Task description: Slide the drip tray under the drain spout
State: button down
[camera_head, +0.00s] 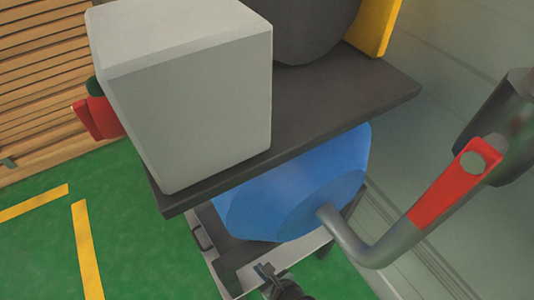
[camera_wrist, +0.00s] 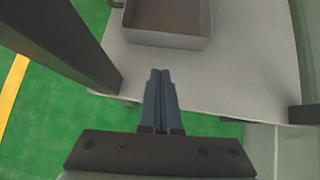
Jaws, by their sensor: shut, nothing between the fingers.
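The drip tray (camera_wrist: 165,40), a shallow grey pan with a brownish inside, sits on a pale lower shelf at the top of the wrist view, partly cut off. My gripper (camera_head: 266,271) also shows at the bottom of the head view, beside the lower shelf (camera_head: 292,254). The bent grey drain pipe (camera_head: 375,254) has a red lever (camera_head: 450,190); its end overlaps a blue drum (camera_head: 300,190).
A dark upper shelf (camera_head: 345,110) overhangs the drum and carries a large pale box (camera_head: 200,100). A dark post (camera_wrist: 65,45) stands close left of my gripper. The wall is at the right. Green floor (camera_head: 140,235) with yellow lines is open at the left.

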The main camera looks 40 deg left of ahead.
aim_at(243, 250)
jog(key=b+x, duration=0.1)
jog(key=x, duration=0.3)
jog(key=shift+f+b, duration=0.15)
jog(key=shift+b, duration=0.25)
jog(key=shift+w+a+r+b, duration=0.15)
jog(key=shift+a, duration=0.4)
jog(key=shift+w+a+r+b, duration=0.1)
jog(key=shift+w+a+b, duration=0.1)
jog(key=shift+a, duration=0.4)
jog(key=shift+w+a+r, duration=0.15)
jog(key=shift+w+a, duration=0.05)
jog(key=shift+a, duration=0.35)
